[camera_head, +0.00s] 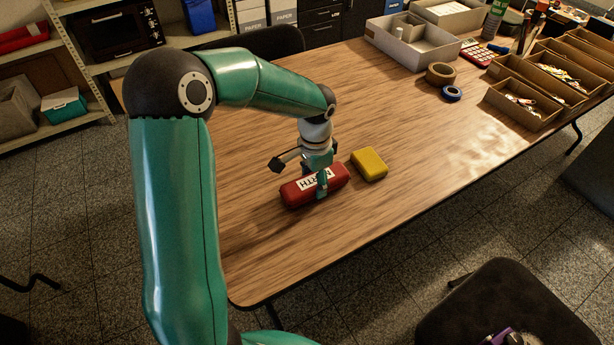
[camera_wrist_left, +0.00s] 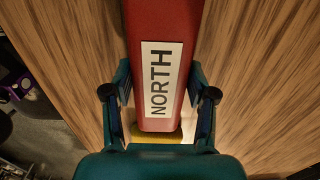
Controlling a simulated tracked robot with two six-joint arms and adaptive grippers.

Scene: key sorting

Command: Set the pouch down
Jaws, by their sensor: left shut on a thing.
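A long red pouch (camera_head: 335,178) with a white label reading NORTH is at the near side of the wooden table. My left gripper (camera_head: 320,182) comes down on it from above and is shut across its middle. The left wrist view shows the red pouch (camera_wrist_left: 163,28) between the two fingers, with its label facing up. The pouch is on or just above the table top; I cannot tell whether it touches. My right gripper is not in view.
A yellow block-like case (camera_head: 369,163) lies just right of the pouch. Tape rolls (camera_head: 440,73), a grey tray (camera_head: 412,45) and cardboard boxes with keys (camera_head: 524,103) stand at the far right. The table (camera_head: 420,150) is clear around the middle. A dark chair (camera_head: 505,305) is at the near right.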

